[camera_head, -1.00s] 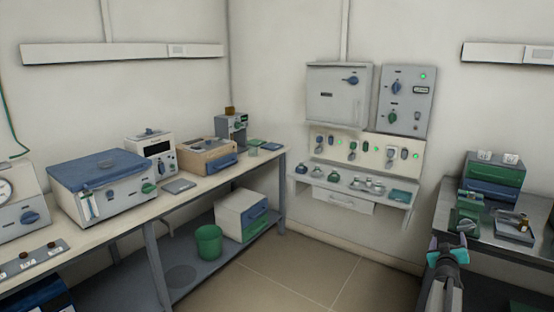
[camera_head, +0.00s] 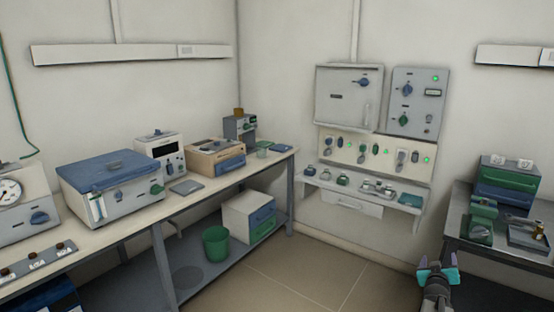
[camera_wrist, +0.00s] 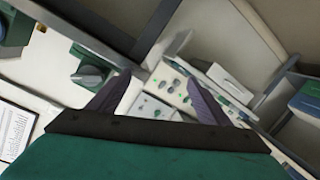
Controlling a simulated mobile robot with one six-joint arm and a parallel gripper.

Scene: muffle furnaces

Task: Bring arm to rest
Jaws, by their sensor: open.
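My gripper (camera_head: 437,264) is at the lower right of the head view, over the floor in front of the right-hand table. Its teal and dark grey end points up and away from the camera. In the wrist view, the two dark fingers (camera_wrist: 158,100) stand apart with nothing between them, so it is open and empty. Beyond the fingers, the wrist view shows the wall panel and shelf tilted. No gripped object shows in either view.
A steel table (camera_head: 456,222) at the right holds green and blue boxes (camera_head: 507,188) and a green device (camera_head: 481,222). A long bench (camera_head: 128,232) with instruments runs along the left. A wall shelf (camera_head: 340,190) is at the back. The floor (camera_head: 300,275) between is clear.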

